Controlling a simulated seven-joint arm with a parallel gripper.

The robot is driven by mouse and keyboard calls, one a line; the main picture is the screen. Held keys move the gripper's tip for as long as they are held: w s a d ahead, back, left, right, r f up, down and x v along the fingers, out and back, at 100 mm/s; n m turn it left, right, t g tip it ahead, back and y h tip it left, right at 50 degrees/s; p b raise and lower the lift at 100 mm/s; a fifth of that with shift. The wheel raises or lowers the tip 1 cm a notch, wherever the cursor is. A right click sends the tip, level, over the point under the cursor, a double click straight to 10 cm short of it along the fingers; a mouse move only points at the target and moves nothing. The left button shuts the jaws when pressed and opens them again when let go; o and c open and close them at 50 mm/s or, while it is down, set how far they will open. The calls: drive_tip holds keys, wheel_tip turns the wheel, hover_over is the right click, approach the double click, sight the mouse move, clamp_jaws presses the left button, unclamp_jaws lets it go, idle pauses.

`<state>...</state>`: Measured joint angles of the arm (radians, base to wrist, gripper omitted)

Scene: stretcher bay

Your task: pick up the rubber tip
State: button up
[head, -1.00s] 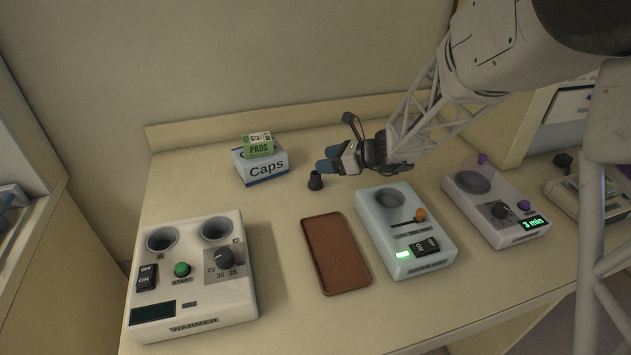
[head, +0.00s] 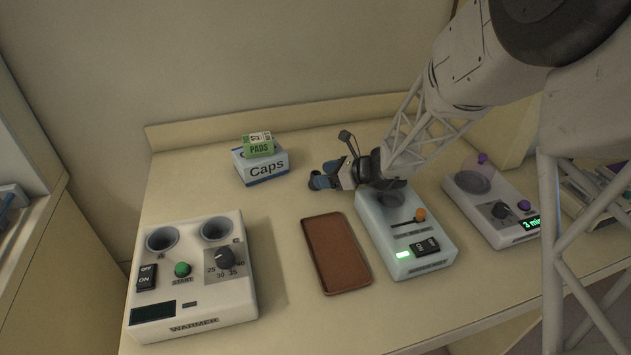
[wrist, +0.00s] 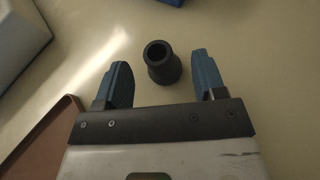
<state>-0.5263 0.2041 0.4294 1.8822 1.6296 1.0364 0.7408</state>
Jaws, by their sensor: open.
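The rubber tip (wrist: 162,62) is a small black hollow piece with a round opening at its top, standing on the tabletop. In the wrist view it lies between and slightly beyond the blue fingertips of my gripper (wrist: 160,75), with a gap on each side. In the head view my gripper (head: 320,176) is low over the table, to the right of the Caps box, and it hides the rubber tip. My gripper is open and empty.
The Caps box (head: 262,170) with a green pads box (head: 258,146) on it stands left of my gripper. A brown tray (head: 335,253) lies in front. A pale device with an orange slider (head: 405,238) is close on the right. The warmer (head: 195,300) stands front left.

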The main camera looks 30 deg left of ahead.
sight(319, 173)
drive_tip(key=shift+x, duration=1.1)
drive_tip(key=shift+r, duration=0.1)
drive_tip(key=shift+c, duration=0.3)
drive_tip(key=c, duration=0.9)
drive_tip(key=shift+r, duration=0.15)
wheel_tip(319, 173, up, 18)
drive_tip(key=shift+f, duration=0.1)
